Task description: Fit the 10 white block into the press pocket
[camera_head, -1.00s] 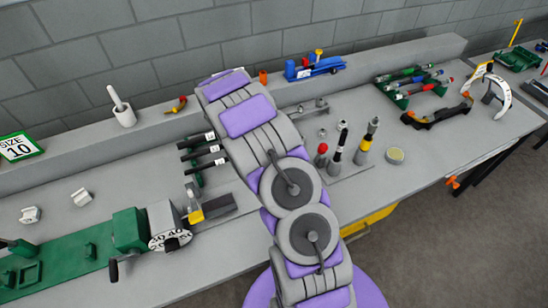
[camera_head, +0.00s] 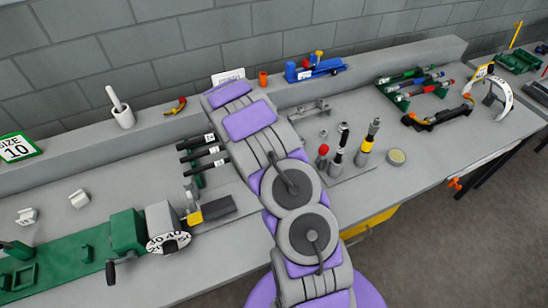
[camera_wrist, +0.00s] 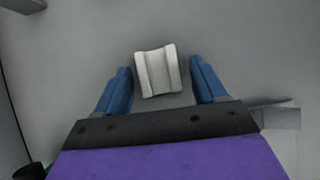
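In the wrist view a white block (camera_wrist: 157,71) with raised side edges lies on a grey surface. My gripper (camera_wrist: 163,83) is open, with one blue finger on each side of the block and gaps between; I cannot tell its height. In the head view my arm hides the gripper. Two whitish blocks stand on the bench at left: a front one (camera_head: 26,217) with an unreadable mark and a rear one (camera_head: 79,199). The green press (camera_head: 128,231) has a numbered dial (camera_head: 168,242) and a crank. I cannot tell which opening is its pocket.
A green-framed "SIZE 10" sign (camera_head: 18,147) stands at left. Black-handled tools (camera_head: 203,151) and a white mortar with pestle (camera_head: 122,117) are near my arm. A white card (camera_head: 228,76) shows behind it. Bare bench lies behind the press.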

